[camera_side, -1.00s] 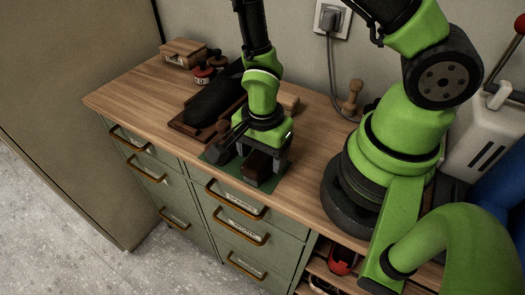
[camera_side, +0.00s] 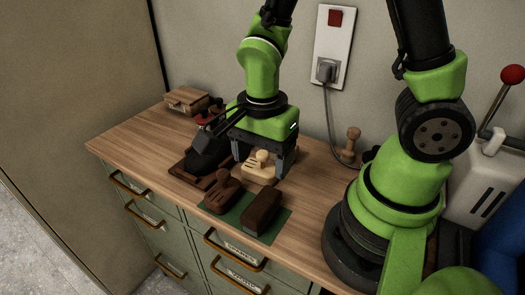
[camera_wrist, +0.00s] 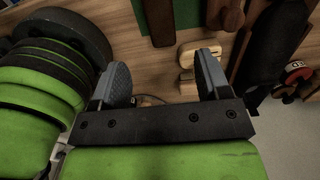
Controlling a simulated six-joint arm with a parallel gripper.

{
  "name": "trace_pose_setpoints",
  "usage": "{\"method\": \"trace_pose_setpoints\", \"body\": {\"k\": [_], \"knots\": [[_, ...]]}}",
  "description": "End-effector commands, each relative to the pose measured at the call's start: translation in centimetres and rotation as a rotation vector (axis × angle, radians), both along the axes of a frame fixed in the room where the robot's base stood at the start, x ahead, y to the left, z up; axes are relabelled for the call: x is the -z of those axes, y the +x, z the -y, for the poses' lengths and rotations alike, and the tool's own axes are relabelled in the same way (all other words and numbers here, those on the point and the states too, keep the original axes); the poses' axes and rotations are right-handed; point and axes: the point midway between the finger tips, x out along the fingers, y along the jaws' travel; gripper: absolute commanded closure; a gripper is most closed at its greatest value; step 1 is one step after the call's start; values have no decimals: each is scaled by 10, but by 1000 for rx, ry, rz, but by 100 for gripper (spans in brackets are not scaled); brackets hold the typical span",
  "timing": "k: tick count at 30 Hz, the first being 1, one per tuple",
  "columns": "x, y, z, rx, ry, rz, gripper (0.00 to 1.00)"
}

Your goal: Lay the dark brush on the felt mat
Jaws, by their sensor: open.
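The dark brush, a dark brown block (camera_side: 262,211), lies on the green felt mat (camera_side: 237,216) near the bench's front edge. It also shows at the top of the wrist view (camera_wrist: 161,22), on the mat (camera_wrist: 143,22). My gripper (camera_side: 259,162) is open, with nothing held. It is above the bench, behind the dark brush and apart from it. In the wrist view my gripper's fingers (camera_wrist: 163,64) are spread, with bare wood between them.
A brown knobbed piece (camera_side: 222,191) sits at the mat's left. A pale knobbed wooden piece (camera_side: 259,168) is close to my fingers. A black shoe (camera_side: 209,150) lies on a wooden board to the left. A wooden box (camera_side: 187,101) stands at the back.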

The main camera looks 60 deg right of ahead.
Motion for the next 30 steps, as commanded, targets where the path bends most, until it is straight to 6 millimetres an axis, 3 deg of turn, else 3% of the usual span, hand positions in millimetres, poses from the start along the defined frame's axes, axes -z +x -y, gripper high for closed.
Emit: {"method": "trace_pose_setpoints", "body": {"k": [8, 11, 16, 21, 25, 30], "knots": [[-12, 0, 1, -18, 4, 12, 30], [-29, 2, 2, -96, 17, 63, 30], [-83, -4, 9, -387, 26, 239, 30], [-134, -25, 14, -738, -39, 441, 30], [-158, -44, 15, -960, -123, 560, 30], [-173, -59, 14, -1130, -207, 639, 30]]}}
